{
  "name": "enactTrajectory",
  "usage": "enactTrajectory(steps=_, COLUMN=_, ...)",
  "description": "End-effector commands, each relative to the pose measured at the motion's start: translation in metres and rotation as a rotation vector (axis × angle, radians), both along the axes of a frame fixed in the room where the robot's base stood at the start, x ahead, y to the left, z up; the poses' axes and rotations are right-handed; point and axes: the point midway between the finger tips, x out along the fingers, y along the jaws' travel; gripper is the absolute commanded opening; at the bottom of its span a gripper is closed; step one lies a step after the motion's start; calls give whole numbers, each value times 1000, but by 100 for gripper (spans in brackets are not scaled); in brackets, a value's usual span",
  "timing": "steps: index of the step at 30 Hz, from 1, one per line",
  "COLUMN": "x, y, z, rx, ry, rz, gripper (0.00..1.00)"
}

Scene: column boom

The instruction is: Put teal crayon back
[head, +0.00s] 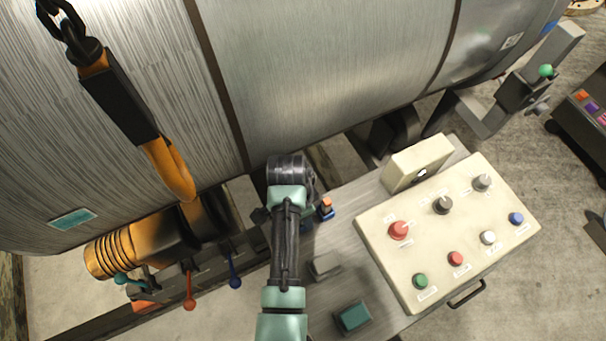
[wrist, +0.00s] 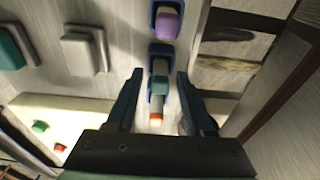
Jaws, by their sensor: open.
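My gripper (wrist: 159,92) is open in the wrist view, with one dark finger on each side of a short teal piece (wrist: 160,86), likely the teal crayon. The piece is at a blue holder (wrist: 155,51), with a pale grey part above it. I cannot tell whether it is seated in the holder or whether a finger touches it. An orange-red and white piece (wrist: 156,115) shows just below it between the fingers. In the head view my arm hides the fingertips and the teal piece.
A purple piece (wrist: 167,24) stands in another blue holder. A grey block (wrist: 82,48) and a larger teal block (head: 352,317) are on the same grey surface. A cream control box (head: 440,225) with several knobs stands at right. A large metal drum (head: 330,60) fills the back.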

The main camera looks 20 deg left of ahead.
Motion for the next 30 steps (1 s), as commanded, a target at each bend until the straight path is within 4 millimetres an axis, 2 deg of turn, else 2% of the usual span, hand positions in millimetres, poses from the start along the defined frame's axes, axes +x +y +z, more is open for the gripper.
enactTrajectory(steps=5, x=0, y=1, z=7, rx=1, ry=-3, rz=0, gripper=53)
enactTrajectory(steps=8, x=-1, y=2, z=20, rx=1, ry=-3, rz=0, gripper=53)
enactTrajectory(steps=21, x=-8, y=8, z=104, rx=2, ry=-4, rz=0, gripper=53)
enactTrajectory(steps=25, x=-10, y=9, z=116, rx=1, ry=-2, rz=0, gripper=53)
enactTrajectory(steps=30, x=-11, y=9, z=121, rx=0, ry=0, rz=0, gripper=53)
